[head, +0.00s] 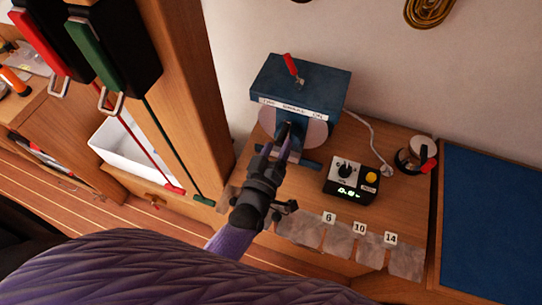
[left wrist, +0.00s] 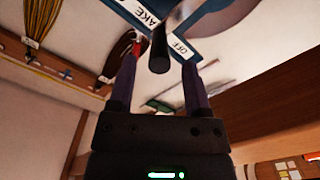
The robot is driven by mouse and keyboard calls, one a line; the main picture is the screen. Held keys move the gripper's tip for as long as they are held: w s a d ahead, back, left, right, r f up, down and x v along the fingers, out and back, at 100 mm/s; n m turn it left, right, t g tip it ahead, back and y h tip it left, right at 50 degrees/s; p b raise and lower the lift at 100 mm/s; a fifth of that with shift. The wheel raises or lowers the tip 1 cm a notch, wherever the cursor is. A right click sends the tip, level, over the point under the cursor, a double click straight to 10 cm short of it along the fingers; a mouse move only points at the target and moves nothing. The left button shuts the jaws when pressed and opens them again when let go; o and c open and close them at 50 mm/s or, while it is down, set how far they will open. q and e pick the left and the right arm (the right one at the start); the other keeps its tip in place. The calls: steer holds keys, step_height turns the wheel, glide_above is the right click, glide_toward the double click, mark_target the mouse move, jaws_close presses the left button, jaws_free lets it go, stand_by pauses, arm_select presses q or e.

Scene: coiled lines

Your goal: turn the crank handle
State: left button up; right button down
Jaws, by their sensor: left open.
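The blue winder box (head: 300,85) stands on the wooden bench against the wall, with a red lever on top, a lettered strip on its front edge and a pale disc (head: 310,135) below. The crank handle shows in the left wrist view as a dark round grip (left wrist: 158,55) on a metal arm. My left gripper (head: 285,142) is in front of the disc, with its fingers (left wrist: 158,68) open on either side of the grip. I cannot tell whether they touch it. In the head view the gripper hides most of the crank. My right gripper is not in view.
A black control box (head: 350,181) with a knob, yellow button and green display sits right of the winder. Numbered tags and grey patches (head: 370,249) line the bench front. A round holder (head: 416,154) and a blue panel (head: 495,220) are at right. A wooden post (head: 185,70) stands left.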

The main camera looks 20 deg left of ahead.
arm_select(q)
steer(key=s, duration=0.6)
steer(key=shift+s+a, duration=0.1)
